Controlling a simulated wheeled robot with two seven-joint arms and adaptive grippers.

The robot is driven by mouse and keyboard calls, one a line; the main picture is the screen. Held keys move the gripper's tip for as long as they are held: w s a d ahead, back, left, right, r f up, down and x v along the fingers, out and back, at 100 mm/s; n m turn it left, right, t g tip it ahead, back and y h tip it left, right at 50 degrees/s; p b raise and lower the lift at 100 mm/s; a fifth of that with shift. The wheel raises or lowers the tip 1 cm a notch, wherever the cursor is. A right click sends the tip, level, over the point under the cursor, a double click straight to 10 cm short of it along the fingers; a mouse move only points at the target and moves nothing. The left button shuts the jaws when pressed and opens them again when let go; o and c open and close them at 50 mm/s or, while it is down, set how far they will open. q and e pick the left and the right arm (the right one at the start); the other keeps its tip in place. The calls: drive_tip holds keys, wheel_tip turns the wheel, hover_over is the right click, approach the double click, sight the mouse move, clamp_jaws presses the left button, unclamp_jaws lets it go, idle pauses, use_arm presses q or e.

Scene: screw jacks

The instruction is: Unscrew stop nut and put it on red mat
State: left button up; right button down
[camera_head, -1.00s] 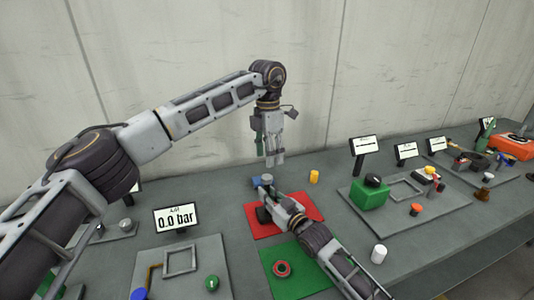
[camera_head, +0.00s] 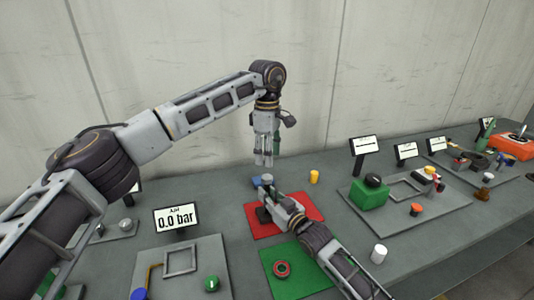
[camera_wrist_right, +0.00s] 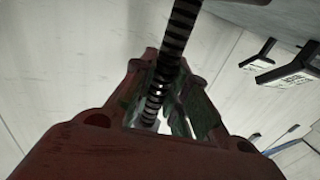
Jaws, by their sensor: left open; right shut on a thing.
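My left gripper (camera_head: 264,163) is open and points down, empty, just above a grey round top (camera_head: 267,179). My right gripper (camera_head: 266,206) reaches in low over the red mat (camera_head: 308,208) and is shut on a dark threaded screw. In the right wrist view the screw (camera_wrist_right: 168,62) runs up between the fingers (camera_wrist_right: 166,112). I cannot make out the stop nut for certain, as my right gripper hides much around the screw. A red ring-shaped part (camera_head: 282,262) lies on the green mat (camera_head: 300,284), in front of the red mat.
A yellow cylinder (camera_head: 314,177) stands behind the red mat and a white one (camera_head: 378,254) to the right. A green block (camera_head: 369,195) and small parts sit on a grey plate at right. A display reading 0.0 bar (camera_head: 176,218) stands at left, above another plate.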

sight(267, 177)
use_arm(q)
drive_tip(key=m, duration=0.5)
drive_tip(key=shift+a, duration=0.1)
drive_tip(key=m, duration=0.9)
drive_tip(key=shift+m, duration=2.7)
drive_tip(key=shift+f, duration=0.1)
drive_tip(key=shift+f, duration=3.9)
